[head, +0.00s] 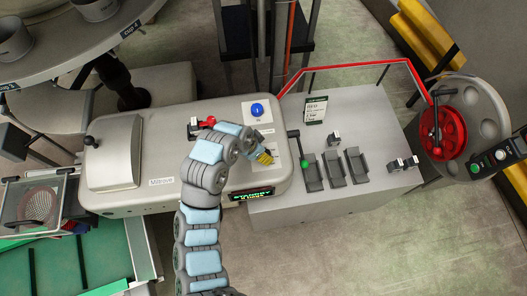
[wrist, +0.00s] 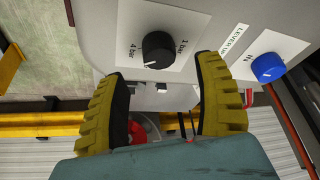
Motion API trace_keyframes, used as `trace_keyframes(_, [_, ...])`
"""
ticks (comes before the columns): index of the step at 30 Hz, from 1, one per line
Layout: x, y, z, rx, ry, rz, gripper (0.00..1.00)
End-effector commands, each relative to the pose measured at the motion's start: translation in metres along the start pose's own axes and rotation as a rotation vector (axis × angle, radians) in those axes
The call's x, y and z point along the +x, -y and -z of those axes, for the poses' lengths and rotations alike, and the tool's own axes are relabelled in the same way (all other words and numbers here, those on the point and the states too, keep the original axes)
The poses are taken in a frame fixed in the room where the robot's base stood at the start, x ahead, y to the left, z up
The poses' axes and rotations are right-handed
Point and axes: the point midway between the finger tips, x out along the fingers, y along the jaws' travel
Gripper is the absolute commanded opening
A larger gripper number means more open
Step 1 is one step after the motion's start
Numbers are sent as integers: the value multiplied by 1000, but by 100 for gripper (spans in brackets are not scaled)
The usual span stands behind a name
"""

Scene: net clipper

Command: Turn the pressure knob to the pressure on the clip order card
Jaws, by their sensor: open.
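The black pressure knob (wrist: 158,46) shows in the wrist view on a white label, with "4 bar" printed on its left and "1 bar" on its right. A pale mark shows at its lower edge. My gripper (wrist: 157,88) is open and empty. Its two yellow ribbed fingers are spread below the knob in that view, apart from it. In the head view my gripper (head: 266,156) is over the right end of the grey machine (head: 150,116), and I cannot make out the knob there. The clip order card (head: 315,108) stands on the grey bench, its print too small to read.
A blue knob marked "IN" (wrist: 268,67) sits right of the pressure knob. A lit display (head: 252,194) is on the machine's front edge. A red-railed guard (head: 345,67) runs behind.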

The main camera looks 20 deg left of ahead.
Motion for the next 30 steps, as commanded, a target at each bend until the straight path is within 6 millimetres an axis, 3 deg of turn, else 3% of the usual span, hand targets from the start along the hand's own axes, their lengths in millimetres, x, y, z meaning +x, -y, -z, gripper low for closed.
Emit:
trace_keyframes(12, [-57, 0, 0, 1, -2, 1, 69])
trace_keyframes(30, [-64, 0, 0, 1, 1, -1, 69])
